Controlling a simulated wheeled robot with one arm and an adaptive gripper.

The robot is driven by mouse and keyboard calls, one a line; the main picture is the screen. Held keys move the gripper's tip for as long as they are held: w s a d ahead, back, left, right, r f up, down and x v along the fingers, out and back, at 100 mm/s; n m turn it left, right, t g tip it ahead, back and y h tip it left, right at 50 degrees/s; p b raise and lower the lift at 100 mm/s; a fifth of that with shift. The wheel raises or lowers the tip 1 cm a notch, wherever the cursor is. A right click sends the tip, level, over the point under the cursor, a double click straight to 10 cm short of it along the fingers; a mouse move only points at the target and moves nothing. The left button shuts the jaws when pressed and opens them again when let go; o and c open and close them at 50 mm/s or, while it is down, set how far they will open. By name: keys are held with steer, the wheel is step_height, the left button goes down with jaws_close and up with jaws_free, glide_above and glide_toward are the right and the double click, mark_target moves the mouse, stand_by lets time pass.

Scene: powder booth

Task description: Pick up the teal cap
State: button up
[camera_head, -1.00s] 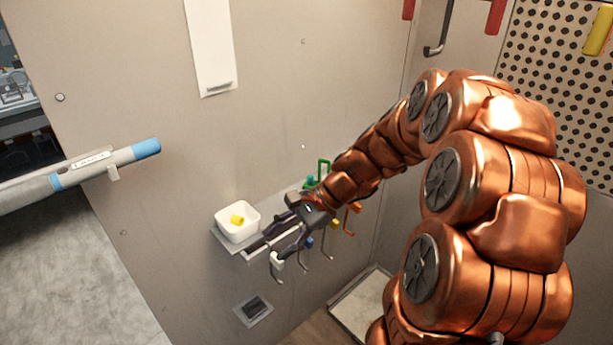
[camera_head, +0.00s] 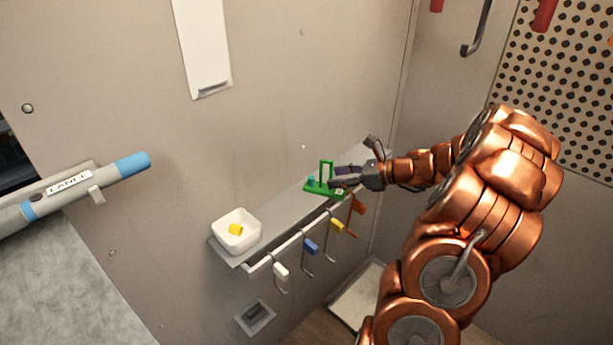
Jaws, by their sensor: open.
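The teal cap (camera_head: 311,181) is a small piece at the left end of a green holder (camera_head: 325,189) with an upright loop, on the far part of the wall shelf. My gripper (camera_head: 340,178) is open and comes in from the right, with its fingers at the right side of the green holder. The fingers hide part of the holder. The teal cap shows to the left of the fingertips, apart from them as far as I can see.
A white bowl (camera_head: 236,245) with a yellow piece (camera_head: 236,229) stands on the near end of the shelf (camera_head: 275,222). Several hooks with coloured tags hang from the rail (camera_head: 293,240) along its front. A lance (camera_head: 75,187) juts in from the left.

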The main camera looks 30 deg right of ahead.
mark_target(314, 177)
steer(key=shift+p+x, duration=1.05)
steer(key=shift+x, duration=2.95)
steer(key=shift+w+r, duration=0.1)
steer(key=shift+c, duration=0.5)
steer(key=c, duration=0.7)
